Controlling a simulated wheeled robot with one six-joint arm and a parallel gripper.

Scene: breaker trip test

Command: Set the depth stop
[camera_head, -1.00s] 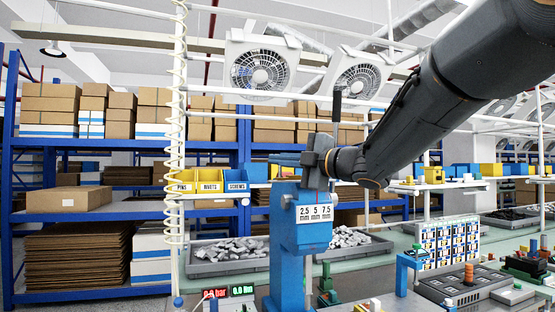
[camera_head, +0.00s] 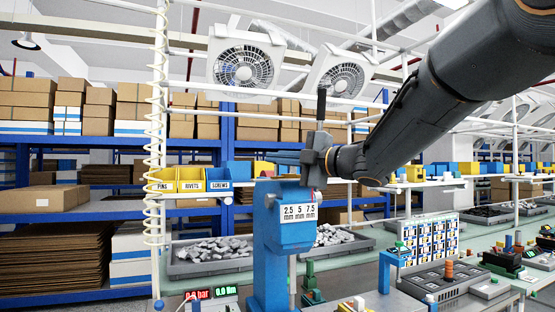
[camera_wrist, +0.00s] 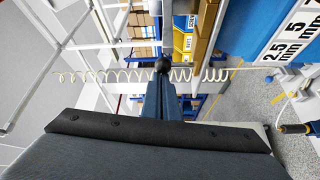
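The blue press (camera_head: 271,235) stands in the head view with a white scale label (camera_head: 298,213) reading 2.5, 5 and 7.5 mm. A thin red mark (camera_head: 313,195) shows by the 7.5. The label also shows sideways at the right of the wrist view (camera_wrist: 285,40). My gripper (camera_head: 280,158) points left, level with the top of the press head and just above or behind it. In the wrist view its blue-grey fingers (camera_wrist: 161,98) lie close together, with a black ball knob (camera_wrist: 161,66) at their tips. Whether they grip the knob is unclear.
A coiled white hose (camera_head: 154,150) hangs from a post at left. Yellow and blue bins (camera_head: 190,180) and trays of metal parts (camera_head: 212,256) stand behind the press. A dark block fixture (camera_head: 440,281) and a label panel (camera_head: 430,240) are at right.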

